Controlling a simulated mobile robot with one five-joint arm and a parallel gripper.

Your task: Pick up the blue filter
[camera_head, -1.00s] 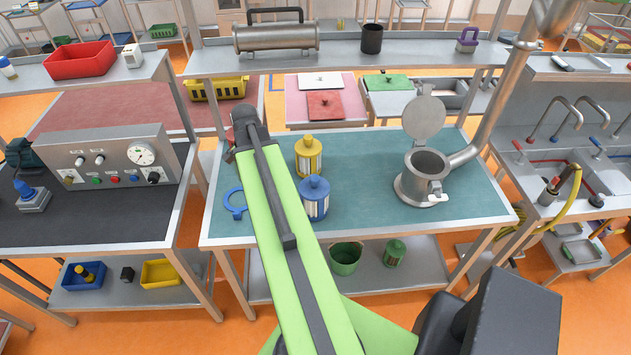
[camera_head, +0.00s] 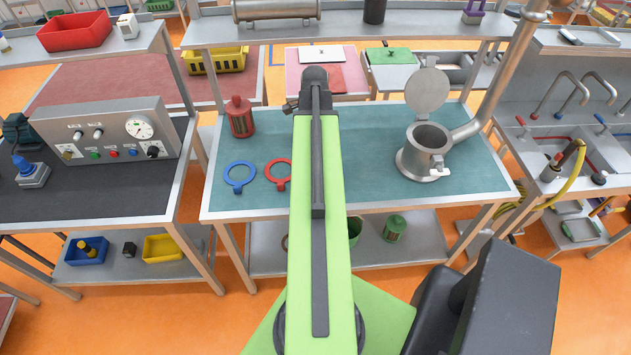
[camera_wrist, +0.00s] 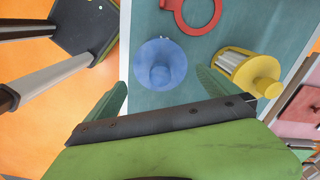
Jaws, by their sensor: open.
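The blue filter (camera_wrist: 160,64) shows in the wrist view, seen from above, as a round blue cap with a knob on the teal bench top. My gripper (camera_wrist: 161,78) is open, with one green finger on each side of the picture and the blue filter lined up between the fingertips. I see no contact, and the height gap is hard to judge. In the head view my arm hides the blue filter and the gripper's fingers.
A yellow filter (camera_wrist: 252,72) stands close to the right finger. On the bench are a red filter (camera_head: 240,117), a blue ring (camera_head: 239,177), a red ring (camera_head: 278,174) and a steel housing with open lid (camera_head: 424,150). A shelf (camera_head: 350,32) runs behind.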

